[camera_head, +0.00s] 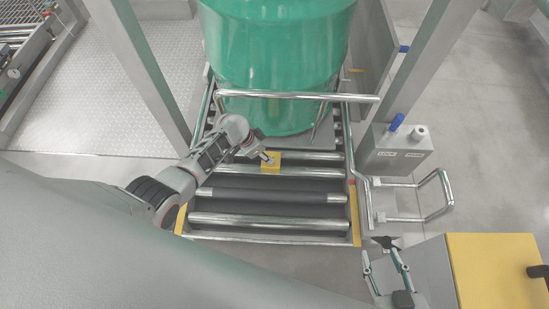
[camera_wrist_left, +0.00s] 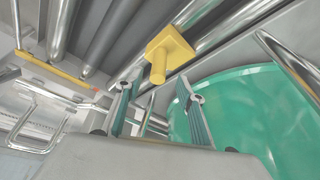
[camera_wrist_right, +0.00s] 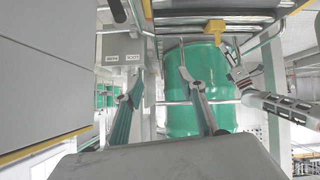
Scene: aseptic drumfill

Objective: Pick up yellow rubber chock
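The yellow rubber chock (camera_head: 271,167) sits on the rollers just in front of the green drum (camera_head: 278,60). In the left wrist view the chock (camera_wrist_left: 172,50) shows a square plate with a round stub pointing toward my gripper. My left gripper (camera_head: 266,157) is at the chock in the head view. In the left wrist view its two fingers (camera_wrist_left: 157,92) are apart, with the stub just beyond the gap and nothing held. My right gripper (camera_head: 386,257) is open and empty at the lower right, well away from the chock. The chock also shows in the right wrist view (camera_wrist_right: 215,28).
A chrome bar (camera_head: 300,96) crosses in front of the drum. A grey control box (camera_head: 396,150) with a blue knob and a looped rail (camera_head: 440,195) stand right of the conveyor. A yellow-topped cabinet (camera_head: 495,270) is at the lower right. Steel posts flank the conveyor.

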